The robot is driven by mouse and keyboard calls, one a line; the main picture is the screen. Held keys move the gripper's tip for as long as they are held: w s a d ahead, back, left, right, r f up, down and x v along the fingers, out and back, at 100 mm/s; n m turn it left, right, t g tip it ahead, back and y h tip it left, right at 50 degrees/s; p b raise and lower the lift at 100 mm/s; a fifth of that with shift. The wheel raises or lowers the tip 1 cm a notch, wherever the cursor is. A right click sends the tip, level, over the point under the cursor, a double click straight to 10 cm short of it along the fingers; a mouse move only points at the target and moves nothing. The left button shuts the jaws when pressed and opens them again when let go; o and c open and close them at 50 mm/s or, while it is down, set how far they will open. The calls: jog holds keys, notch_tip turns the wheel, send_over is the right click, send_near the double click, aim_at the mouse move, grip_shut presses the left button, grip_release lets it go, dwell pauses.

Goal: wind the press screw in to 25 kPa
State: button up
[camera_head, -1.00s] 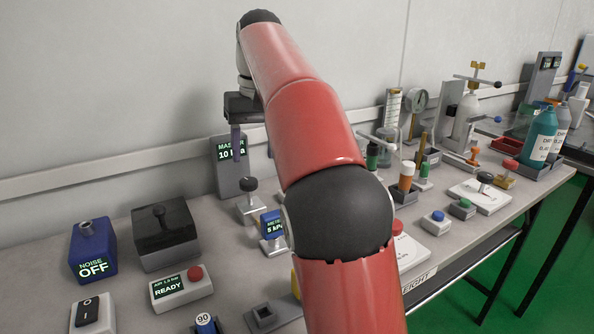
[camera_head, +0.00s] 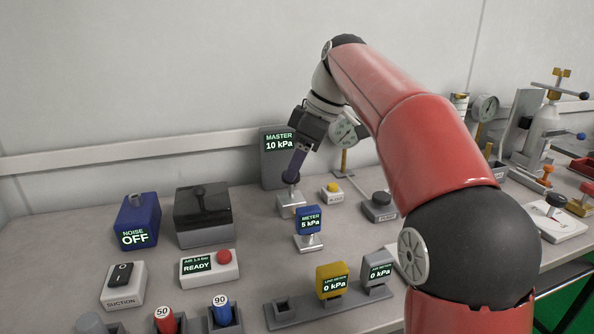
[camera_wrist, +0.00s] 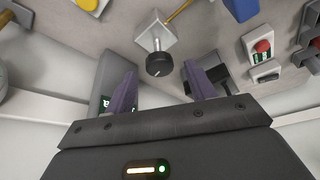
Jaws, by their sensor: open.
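The press screw has a round black knob (camera_wrist: 159,64) on a small metal stand (camera_head: 290,204). The grey master display (camera_head: 279,143) behind it reads 10 kPa. A blue meter (camera_head: 309,221) in front of the stand reads 5 kPa. My gripper (camera_head: 290,175) points down at the knob, with its purple fingers partly covering it in the head view. In the wrist view my gripper (camera_wrist: 159,80) is open, its fingers apart, with the knob in line with the gap just beyond the fingertips. I see no contact with the knob.
A yellow-button box (camera_head: 332,190) and a black-knobbed grey box (camera_head: 380,206) stand right of the stand. A black-topped box (camera_head: 203,212) and the blue noise box (camera_head: 137,218) stand left. A rack (camera_head: 285,311) with yellow and grey meters is in front.

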jog(key=shift+x, duration=0.8)
jog(key=c, duration=1)
